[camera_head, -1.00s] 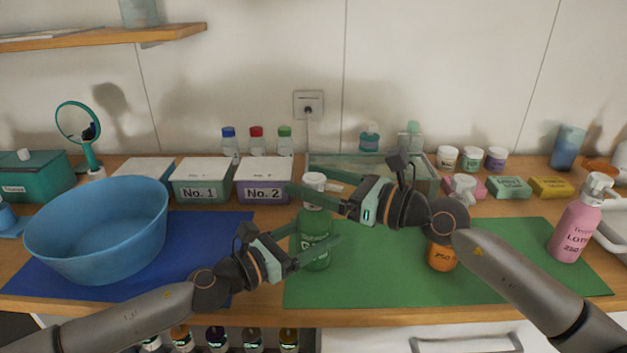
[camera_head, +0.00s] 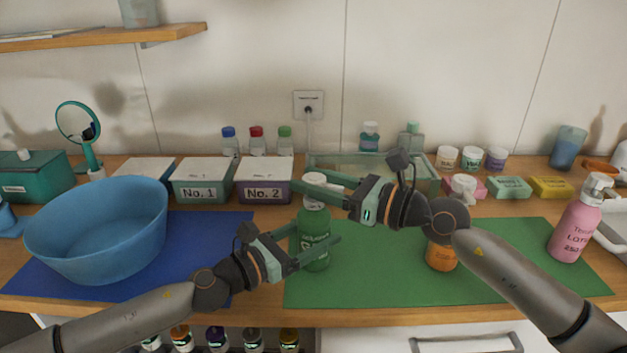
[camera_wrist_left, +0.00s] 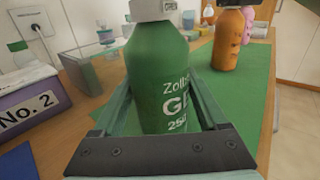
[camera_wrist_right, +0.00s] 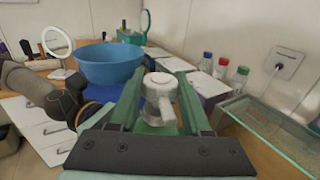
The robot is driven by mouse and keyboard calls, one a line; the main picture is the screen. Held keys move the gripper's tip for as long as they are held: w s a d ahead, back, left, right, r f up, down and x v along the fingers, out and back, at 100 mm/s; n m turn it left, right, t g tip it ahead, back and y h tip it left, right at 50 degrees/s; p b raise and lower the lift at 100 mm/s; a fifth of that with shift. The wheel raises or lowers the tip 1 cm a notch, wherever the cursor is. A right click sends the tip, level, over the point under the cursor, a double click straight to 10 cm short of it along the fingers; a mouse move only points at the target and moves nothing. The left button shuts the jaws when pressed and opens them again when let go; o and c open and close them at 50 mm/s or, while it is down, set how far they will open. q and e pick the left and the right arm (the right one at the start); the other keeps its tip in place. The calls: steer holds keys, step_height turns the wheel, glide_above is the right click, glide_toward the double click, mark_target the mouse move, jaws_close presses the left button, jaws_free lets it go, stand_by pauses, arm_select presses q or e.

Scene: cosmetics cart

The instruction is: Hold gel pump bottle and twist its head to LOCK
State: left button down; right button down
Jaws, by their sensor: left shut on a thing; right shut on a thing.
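The green gel pump bottle (camera_head: 313,235) stands upright near the left end of the green mat (camera_head: 400,285). My left gripper (camera_head: 318,247) is shut on its body, and the left wrist view shows the green body (camera_wrist_left: 160,85) between the two fingers. My right gripper (camera_head: 318,186) is shut on the white pump head (camera_head: 316,181) at the top. In the right wrist view the head (camera_wrist_right: 160,90) sits between the fingers, with its spout pointing toward the lower part of the picture. The fingers hide part of the head in the head view. No lock marking is readable.
An orange bottle (camera_head: 441,256) stands behind my right arm, and a pink lotion bottle (camera_head: 576,230) at the right. A blue basin (camera_head: 100,235) is on the blue mat (camera_head: 205,235). A glass tray (camera_head: 425,180) and labelled boxes (camera_head: 263,181) stand behind. The mat's front middle is clear.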

steer(key=shift+w+f+n+g, duration=0.15)
steer(key=shift+n+g, duration=0.15)
steer(key=shift+g, duration=0.3)
steer(key=shift+n+g+y, duration=0.5)
steer(key=shift+c, duration=1.7)
jaws_free()
steer(key=shift+s+d, duration=0.1)
steer(key=shift+s, duration=0.1)
steer(key=v, duration=1.2)
steer(key=shift+c, duration=0.3)
